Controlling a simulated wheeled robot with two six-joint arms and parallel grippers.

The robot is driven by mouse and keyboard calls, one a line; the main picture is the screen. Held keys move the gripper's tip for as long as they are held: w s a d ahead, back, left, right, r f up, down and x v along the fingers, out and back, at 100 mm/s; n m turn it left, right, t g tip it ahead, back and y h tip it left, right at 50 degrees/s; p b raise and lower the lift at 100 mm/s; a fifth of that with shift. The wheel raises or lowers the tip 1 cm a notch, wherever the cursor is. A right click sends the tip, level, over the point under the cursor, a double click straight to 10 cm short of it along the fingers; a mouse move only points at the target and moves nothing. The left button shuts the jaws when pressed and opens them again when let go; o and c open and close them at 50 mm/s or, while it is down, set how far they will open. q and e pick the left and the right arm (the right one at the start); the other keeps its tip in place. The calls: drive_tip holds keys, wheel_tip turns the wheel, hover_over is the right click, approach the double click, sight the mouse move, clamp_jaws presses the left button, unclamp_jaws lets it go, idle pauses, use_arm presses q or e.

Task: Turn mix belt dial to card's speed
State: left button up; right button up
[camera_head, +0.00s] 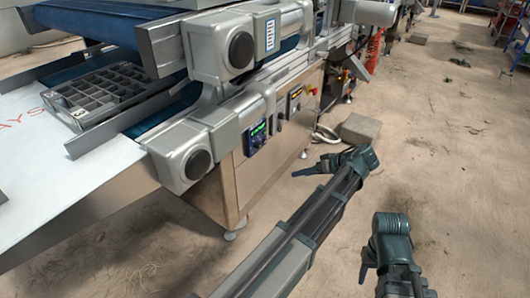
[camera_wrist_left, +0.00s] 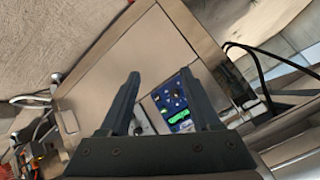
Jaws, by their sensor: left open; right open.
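A control panel (camera_head: 256,138) with a lit green display is on the side of the machine under the lower belt. In the left wrist view the blue panel (camera_wrist_left: 181,113) shows small dark knobs and a green display; which one is the mix belt dial I cannot tell. A white card with blue marks (camera_head: 270,35) is on the upper motor housing; its writing is too small to read. My left gripper (camera_head: 298,173) is open and empty, to the right of the panel and apart from it. My right gripper (camera_head: 363,272) is open and empty, low at the right.
A second panel (camera_head: 295,101) with a red button beside it sits further along the machine. A dark cell tray (camera_head: 88,116) lies on the lower belt line at the left. A grey block (camera_head: 360,129) and cables are on the floor beyond. The floor at right is mostly clear.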

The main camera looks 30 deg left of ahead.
sight(261, 147)
use_arm(q)
drive_tip(key=w+a+r+n+y+b, duration=0.1)
drive_tip(key=w+a+r+n+y, duration=0.3)
drive_tip(key=w+a+n, duration=0.25)
drive_tip(key=shift+g, duration=0.3)
drive_tip(key=b+x, duration=0.5)
drive_tip(key=x, duration=0.7)
drive_tip(key=shift+w+f, duration=0.15)
drive_tip(key=shift+f, duration=0.05)
drive_tip(key=shift+x, duration=0.9)
drive_tip(key=shift+r, duration=0.1)
clamp_jaws()
